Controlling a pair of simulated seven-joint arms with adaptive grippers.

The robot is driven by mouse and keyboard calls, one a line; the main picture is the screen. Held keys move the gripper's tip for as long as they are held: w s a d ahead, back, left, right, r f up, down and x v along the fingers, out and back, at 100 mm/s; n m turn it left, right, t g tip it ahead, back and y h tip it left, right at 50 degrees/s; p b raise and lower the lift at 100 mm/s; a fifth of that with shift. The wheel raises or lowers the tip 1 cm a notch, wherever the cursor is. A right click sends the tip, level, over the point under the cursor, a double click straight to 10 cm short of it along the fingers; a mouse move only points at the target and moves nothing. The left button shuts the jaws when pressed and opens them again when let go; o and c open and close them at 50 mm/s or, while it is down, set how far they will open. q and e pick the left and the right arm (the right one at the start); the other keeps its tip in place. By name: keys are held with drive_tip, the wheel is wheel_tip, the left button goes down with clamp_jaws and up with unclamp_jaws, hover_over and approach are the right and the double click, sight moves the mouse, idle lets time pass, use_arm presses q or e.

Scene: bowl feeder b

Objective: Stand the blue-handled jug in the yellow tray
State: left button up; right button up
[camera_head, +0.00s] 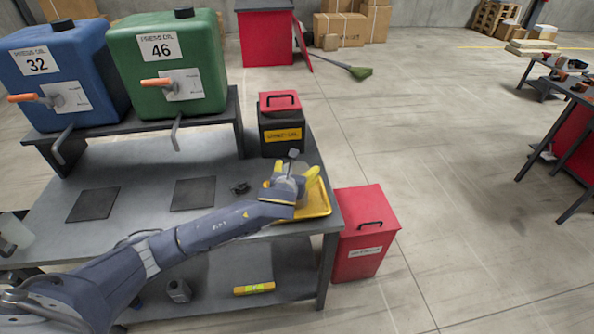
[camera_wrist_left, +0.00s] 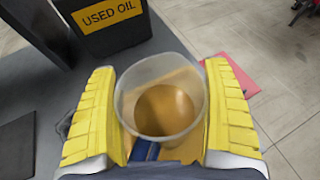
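My left gripper (camera_head: 291,176) has its two yellow fingers on either side of a translucent jug (camera_head: 288,186), over the yellow tray (camera_head: 318,204) at the bench's right end. In the left wrist view the jug (camera_wrist_left: 160,95) sits between the finger pads, which appear to press its sides. Its mouth faces the camera, with an amber-brown round area inside. A blue handle (camera_wrist_left: 145,150) shows at the jug's near side. The fingers and arm hide the jug's base, so I cannot tell whether it touches the tray. My right gripper is out of view.
A black "used oil" can with red lid (camera_head: 281,125) stands just behind the tray. Blue (camera_head: 62,70) and green (camera_head: 165,60) oil tanks stand on a raised shelf. Another translucent vessel (camera_head: 14,232) is at the left edge. A red bin (camera_head: 362,235) stands right of the bench.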

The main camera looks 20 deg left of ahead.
use_arm(q)
drive_tip(key=shift+o, duration=0.9)
drive_tip(key=shift+r, duration=0.2)
drive_tip(key=v, duration=1.2)
drive_tip(key=shift+f, duration=0.15)
